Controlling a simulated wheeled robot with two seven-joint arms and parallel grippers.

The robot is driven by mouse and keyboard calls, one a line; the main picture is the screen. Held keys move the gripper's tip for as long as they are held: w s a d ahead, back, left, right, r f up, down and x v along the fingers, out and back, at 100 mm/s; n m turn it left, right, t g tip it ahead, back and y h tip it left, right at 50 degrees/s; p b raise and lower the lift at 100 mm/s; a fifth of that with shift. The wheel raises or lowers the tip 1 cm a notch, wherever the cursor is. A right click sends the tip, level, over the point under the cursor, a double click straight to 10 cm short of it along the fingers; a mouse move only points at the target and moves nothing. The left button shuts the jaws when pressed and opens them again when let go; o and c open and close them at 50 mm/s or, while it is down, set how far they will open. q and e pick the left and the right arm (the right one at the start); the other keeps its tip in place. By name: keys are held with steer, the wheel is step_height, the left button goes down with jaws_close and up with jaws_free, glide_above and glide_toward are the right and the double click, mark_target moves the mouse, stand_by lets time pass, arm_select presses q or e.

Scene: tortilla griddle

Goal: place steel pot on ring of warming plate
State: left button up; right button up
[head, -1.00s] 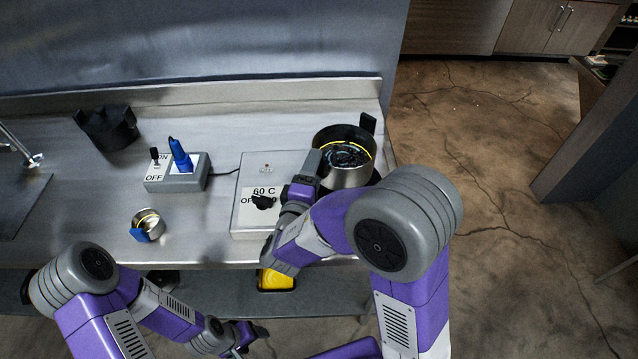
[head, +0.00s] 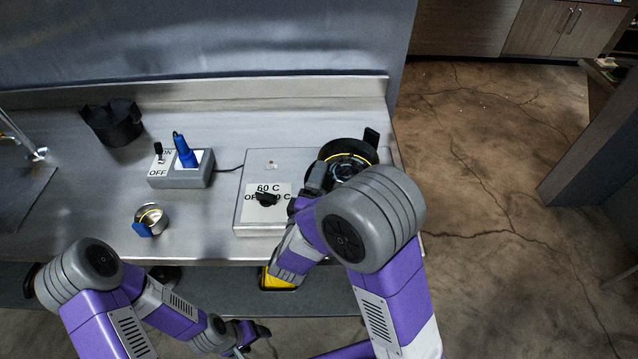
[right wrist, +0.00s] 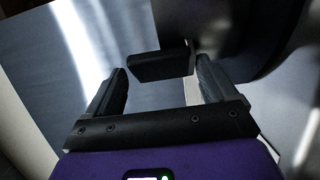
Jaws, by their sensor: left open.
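The steel pot (head: 347,150), with a dark rim, black handles and a yellow line inside, is at the right end of the warming plate (head: 262,165). My right arm hides its lower side and most of the plate's ring, so I cannot tell how it sits on the ring. My right gripper (head: 318,178) is at the pot's left side. In the right wrist view its fingers (right wrist: 165,85) are spread, with a black handle (right wrist: 160,63) just beyond the fingertips. My left gripper (head: 252,338) is open and empty in front of the counter.
A small steel cup (head: 152,217) with a blue handle stands at the counter's front. A switch box (head: 180,180) with a blue plug is left of the plate. A yellow object (head: 278,278) lies below the counter edge.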

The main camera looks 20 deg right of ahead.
steer(key=shift+o, duration=0.5)
steer(key=v, duration=1.2)
steer(key=shift+f+b, duration=0.1)
steer(key=shift+b, duration=0.2)
